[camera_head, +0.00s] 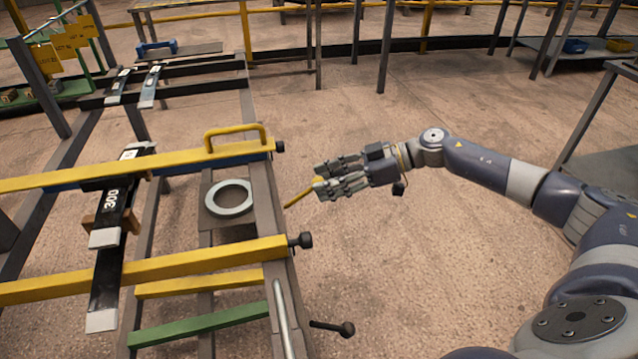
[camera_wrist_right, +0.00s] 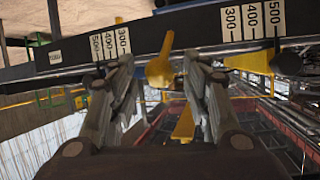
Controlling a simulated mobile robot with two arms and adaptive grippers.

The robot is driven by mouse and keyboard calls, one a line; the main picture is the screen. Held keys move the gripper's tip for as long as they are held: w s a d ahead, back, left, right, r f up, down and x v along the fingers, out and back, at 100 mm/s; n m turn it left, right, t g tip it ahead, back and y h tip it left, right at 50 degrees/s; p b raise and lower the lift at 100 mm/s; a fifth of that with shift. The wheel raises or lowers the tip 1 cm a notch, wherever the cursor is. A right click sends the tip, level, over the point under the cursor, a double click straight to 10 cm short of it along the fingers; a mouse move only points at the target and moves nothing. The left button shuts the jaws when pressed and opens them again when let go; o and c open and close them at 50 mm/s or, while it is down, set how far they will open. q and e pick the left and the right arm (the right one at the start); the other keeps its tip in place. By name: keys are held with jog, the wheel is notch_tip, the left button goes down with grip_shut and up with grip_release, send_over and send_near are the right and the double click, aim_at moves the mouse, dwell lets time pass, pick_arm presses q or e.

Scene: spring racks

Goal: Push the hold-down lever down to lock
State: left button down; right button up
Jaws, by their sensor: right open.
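A yellow lever (camera_head: 303,194) sticks out from the right side of the rack, its outer end at my right gripper (camera_head: 318,180). In the right wrist view the yellow lever (camera_wrist_right: 159,72) shows between the two fingers of the right gripper (camera_wrist_right: 166,68), with a rounded end toward the camera. The fingers are apart, and I cannot tell whether they touch the lever. The gripper points left toward the rack. My left gripper is not in view.
The rack has yellow bars (camera_head: 200,262) with black end knobs, a yellow handle (camera_head: 236,131), a grey ring (camera_head: 229,197) and a black-knobbed rod (camera_head: 333,328) near the front. Dark strips marked 300 (camera_head: 110,205) lie across it.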

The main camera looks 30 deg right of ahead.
aim_at(306, 192)
jog(key=shift+x, duration=0.95)
jog(key=shift+w+a+f, duration=0.1)
jog(key=shift+w+a, duration=0.05)
grip_shut()
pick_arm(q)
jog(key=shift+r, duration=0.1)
